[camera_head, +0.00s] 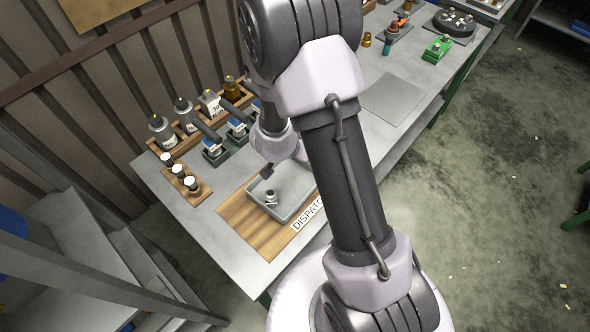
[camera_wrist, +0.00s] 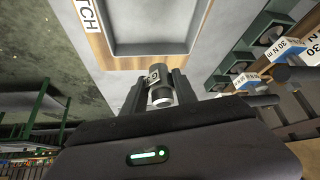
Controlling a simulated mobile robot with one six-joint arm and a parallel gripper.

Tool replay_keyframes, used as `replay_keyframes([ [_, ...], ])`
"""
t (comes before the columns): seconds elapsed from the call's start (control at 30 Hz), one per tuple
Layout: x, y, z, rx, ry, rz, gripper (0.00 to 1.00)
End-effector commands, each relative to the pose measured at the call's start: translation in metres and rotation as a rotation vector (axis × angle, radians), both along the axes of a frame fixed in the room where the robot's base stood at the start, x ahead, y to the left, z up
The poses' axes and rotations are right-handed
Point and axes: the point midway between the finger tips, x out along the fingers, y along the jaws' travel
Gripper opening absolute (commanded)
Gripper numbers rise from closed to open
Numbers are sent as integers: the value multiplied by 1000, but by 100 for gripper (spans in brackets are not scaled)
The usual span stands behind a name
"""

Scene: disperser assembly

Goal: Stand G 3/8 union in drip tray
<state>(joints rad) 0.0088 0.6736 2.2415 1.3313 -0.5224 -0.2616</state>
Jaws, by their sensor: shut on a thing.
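The G 3/8 union is a small metallic, cylindrical fitting. In the wrist view the union (camera_wrist: 160,88) sits between the two dark fingers of my gripper (camera_wrist: 157,92), which is shut on it. In the head view the union (camera_head: 271,198) shows below my gripper (camera_head: 268,180), against the grey drip tray (camera_head: 298,210). The drip tray (camera_wrist: 150,49) is partly seen at the top of the wrist view, and the part in sight is empty. I cannot tell whether the union touches the tray floor.
The tray lies on a wooden board (camera_head: 243,222) marked DISPATCH. Bottles (camera_head: 162,132) and several green holders (camera_head: 215,152) stand behind the tray, and a rack of white-capped vials (camera_head: 180,172) stands to its left. A bare grey plate (camera_head: 393,100) lies farther right.

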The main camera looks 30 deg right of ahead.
Motion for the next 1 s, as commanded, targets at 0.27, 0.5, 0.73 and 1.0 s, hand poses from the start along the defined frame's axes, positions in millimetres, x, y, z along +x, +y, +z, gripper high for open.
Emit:
replay_keyframes([
  [0.27,-1,-1,-64,0,3,-2,0],
  [0.5,-1,0,-100,-1,1,-2,0],
  [0.73,-1,0,-97,0,0,-1,0],
  [1.0,-1,0,-99,0,1,-1,56],
])
